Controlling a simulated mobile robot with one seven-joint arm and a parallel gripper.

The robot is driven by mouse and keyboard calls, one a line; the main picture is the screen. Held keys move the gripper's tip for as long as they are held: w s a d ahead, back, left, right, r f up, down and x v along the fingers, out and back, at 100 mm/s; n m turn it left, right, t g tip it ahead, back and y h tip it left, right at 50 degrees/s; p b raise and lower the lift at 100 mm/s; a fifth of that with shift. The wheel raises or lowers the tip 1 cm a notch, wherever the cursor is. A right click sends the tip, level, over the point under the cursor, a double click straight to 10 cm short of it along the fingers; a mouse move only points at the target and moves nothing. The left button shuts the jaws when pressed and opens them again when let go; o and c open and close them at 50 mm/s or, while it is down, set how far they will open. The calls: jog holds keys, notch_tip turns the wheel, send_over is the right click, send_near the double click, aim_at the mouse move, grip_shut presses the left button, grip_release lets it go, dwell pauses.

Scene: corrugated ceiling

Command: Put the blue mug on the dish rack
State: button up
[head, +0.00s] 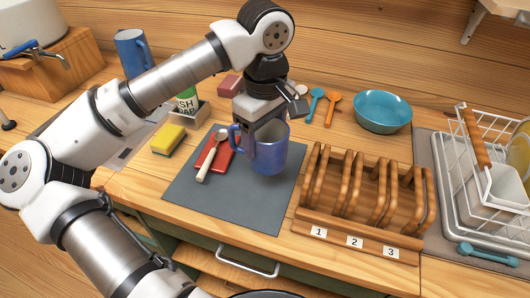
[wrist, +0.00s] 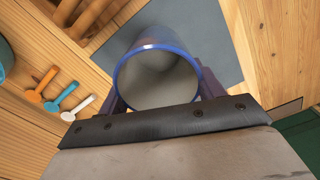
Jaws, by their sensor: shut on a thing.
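The blue mug (head: 279,155) is upright over the grey mat (head: 240,206) in the head view; I cannot tell whether its base touches the mat. My gripper (head: 260,133) comes from above and is shut on the mug, covering part of its near side. In the wrist view, the mug (wrist: 157,78) opens toward the camera, looks empty inside and sits between the fingers. The white wire dish rack (head: 478,118) stands at the far right on a tray, holding a yellow plate (head: 519,150) and a white container (head: 497,187).
A wooden slotted rack (head: 356,240), numbered 1 to 3, stands between the mat and the wire rack. A teal bowl (head: 382,111) is behind it. Another blue mug (head: 132,53) stands back left. A red item (head: 214,150), a wooden-handled brush (head: 210,160) and a sponge (head: 168,140) lie left.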

jog(key=shift+f+p, duration=0.45)
jog(key=shift+f, duration=2.65)
jog(key=shift+f, duration=0.15)
jog(key=o, duration=1.2)
jog(key=shift+o, duration=0.2)
notch_tip(320, 180, up, 12)
jog(key=b, duration=0.1)
jog(key=shift+r+b, duration=0.2)
jog(key=shift+b, duration=0.2)
jog(key=shift+s+f, duration=0.1)
